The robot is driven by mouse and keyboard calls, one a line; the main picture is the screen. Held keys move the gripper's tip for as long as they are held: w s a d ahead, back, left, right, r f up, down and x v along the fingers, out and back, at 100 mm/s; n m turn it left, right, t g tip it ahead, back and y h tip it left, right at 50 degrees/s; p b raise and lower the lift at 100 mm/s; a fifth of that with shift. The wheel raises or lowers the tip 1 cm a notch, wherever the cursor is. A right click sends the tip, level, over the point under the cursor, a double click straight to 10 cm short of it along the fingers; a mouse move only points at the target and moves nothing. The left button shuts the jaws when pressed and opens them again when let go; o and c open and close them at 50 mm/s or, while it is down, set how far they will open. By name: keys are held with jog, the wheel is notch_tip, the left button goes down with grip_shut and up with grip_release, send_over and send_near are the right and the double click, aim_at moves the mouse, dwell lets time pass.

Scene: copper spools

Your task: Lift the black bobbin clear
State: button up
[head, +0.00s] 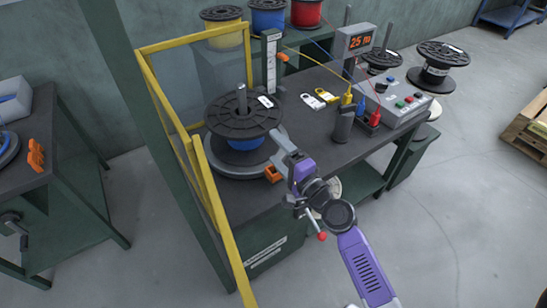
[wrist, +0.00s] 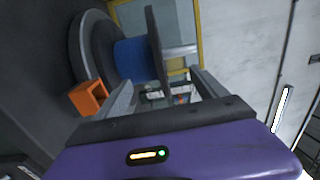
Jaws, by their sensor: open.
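A black bobbin (head: 232,112) wound with blue wire stands on a grey round base (head: 222,165) on the bench, with a metal spindle (head: 242,97) through its middle. In the wrist view the bobbin (wrist: 152,40) appears sideways, one flange edge-on just beyond my fingertips. My gripper (head: 286,150) is open at the bobbin's right front edge. The wrist view shows its two fingers (wrist: 165,84) apart, on either side of the line of that flange. I cannot tell whether either finger touches it. No object is clearly held.
A yellow guard frame (head: 203,165) stands left of the bobbin. An orange block (head: 273,174) sits by the base, close to my gripper. Other black spools (head: 437,67) stand farther right.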

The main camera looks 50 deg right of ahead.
aim_at(264, 135)
jog(key=p+x, duration=0.1)
jog(key=x, duration=0.8)
jog(key=shift+d, duration=0.1)
grip_shut()
dwell(0.4)
jog(key=shift+f, duration=0.1)
dwell(1.2)
